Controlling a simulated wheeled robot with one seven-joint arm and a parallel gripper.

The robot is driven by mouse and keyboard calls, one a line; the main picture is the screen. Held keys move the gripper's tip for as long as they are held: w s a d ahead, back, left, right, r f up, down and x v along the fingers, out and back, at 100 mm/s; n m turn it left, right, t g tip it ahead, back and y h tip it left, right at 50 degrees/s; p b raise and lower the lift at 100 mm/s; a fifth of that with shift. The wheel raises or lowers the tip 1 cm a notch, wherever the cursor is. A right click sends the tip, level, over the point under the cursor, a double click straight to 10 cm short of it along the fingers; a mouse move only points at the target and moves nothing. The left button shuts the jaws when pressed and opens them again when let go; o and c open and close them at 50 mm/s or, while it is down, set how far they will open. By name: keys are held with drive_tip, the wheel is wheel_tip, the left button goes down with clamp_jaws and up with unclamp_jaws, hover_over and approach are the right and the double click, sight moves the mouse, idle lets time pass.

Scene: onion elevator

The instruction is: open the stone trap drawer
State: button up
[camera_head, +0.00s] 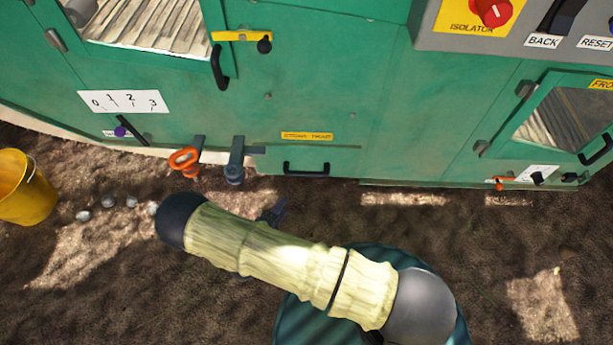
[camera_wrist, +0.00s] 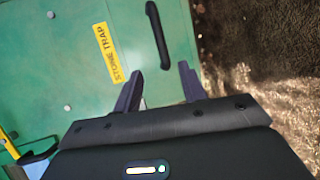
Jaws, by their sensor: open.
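The stone trap drawer is a green panel low on the machine, marked by a yellow label reading STONE TRAP (camera_head: 307,136). Its black bar handle (camera_head: 306,168) sits below the label and is horizontal in the head view. The drawer front looks flush with the machine. In the wrist view the label (camera_wrist: 107,52) and the handle (camera_wrist: 157,35) lie ahead of the fingers. My gripper (camera_wrist: 160,82) is open and empty, with its two dark fingers apart. The handle is beyond the fingertips, not between them. In the head view my arm mostly hides the gripper; a dark part shows at its edge.
An orange-handled valve (camera_head: 184,160) and a grey pipe fitting (camera_head: 235,160) stick out left of the handle. A yellow bucket (camera_head: 25,188) and several small stones (camera_head: 108,202) are on the ground at left. A control box (camera_head: 510,28) overhangs at upper right. Bare soil lies right.

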sight(306, 175)
drive_tip(key=shift+s+d+f+n+t, duration=0.2)
drive_tip(key=shift+s+f+n+t, duration=0.1)
drive_tip(key=shift+f, duration=0.1)
drive_tip(key=b+x, duration=0.7)
drive_tip(key=x, duration=1)
drive_tip(key=shift+w+d+f, duration=0.15)
drive_tip(key=shift+w, duration=0.05)
clamp_jaws()
